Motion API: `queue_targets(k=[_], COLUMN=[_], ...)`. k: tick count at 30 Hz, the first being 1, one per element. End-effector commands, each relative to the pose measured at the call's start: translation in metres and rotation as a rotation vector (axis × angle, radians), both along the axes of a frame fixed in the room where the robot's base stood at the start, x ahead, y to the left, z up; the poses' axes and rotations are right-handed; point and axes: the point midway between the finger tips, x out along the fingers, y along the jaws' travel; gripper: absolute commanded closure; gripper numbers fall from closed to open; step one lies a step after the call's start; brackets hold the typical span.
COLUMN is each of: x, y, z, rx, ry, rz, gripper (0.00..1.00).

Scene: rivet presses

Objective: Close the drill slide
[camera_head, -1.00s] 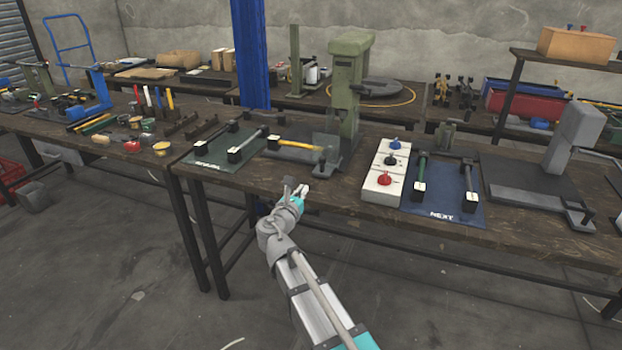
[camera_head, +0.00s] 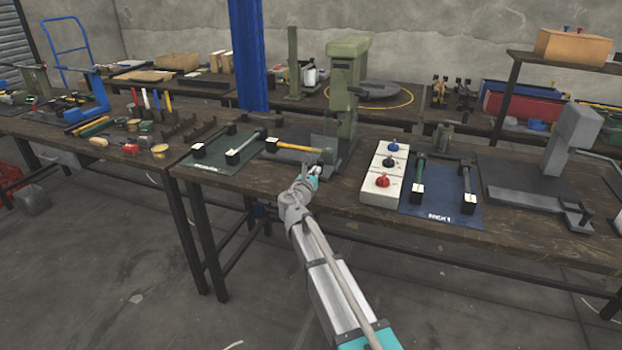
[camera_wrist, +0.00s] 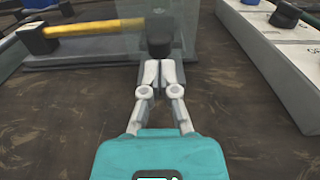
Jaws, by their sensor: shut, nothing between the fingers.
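The green drill press (camera_head: 345,80) stands on the bench, with a dark base plate (camera_head: 275,160) at its foot. A clear panel (camera_head: 322,142) stands at the base. A yellow bar (camera_head: 300,147) with black end blocks lies across the base; it also shows in the wrist view (camera_wrist: 90,27). I cannot tell which part is the slide. My gripper (camera_head: 316,171) is at the front of the base, near the bar's right end. In the wrist view my gripper (camera_wrist: 161,68) is shut and empty, its tips close against a black block (camera_wrist: 160,36). Contact is unclear.
A white control box (camera_head: 385,175) with blue, black and red knobs stands just right of my gripper. A blue mat (camera_head: 445,205) with two bars lies beyond it. A green mat (camera_head: 215,160) lies to the left. Bare bench wood shows in front of the base.

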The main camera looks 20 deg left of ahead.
Motion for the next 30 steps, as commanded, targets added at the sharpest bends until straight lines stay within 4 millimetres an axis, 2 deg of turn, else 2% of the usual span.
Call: queue_targets(k=[6,22,26,30], x=[0.014,0.018,0.029,0.05], y=[0.0,0.0,0.0,-0.001], z=[0.0,0.0,0.0,0.0], rx=[0.0,0.0,0.0,0.0], ry=[0.0,0.0,0.0,0.0], rz=[0.001,0.0,0.0,-0.002], gripper=[1.0,1.0,1.0,1.0])
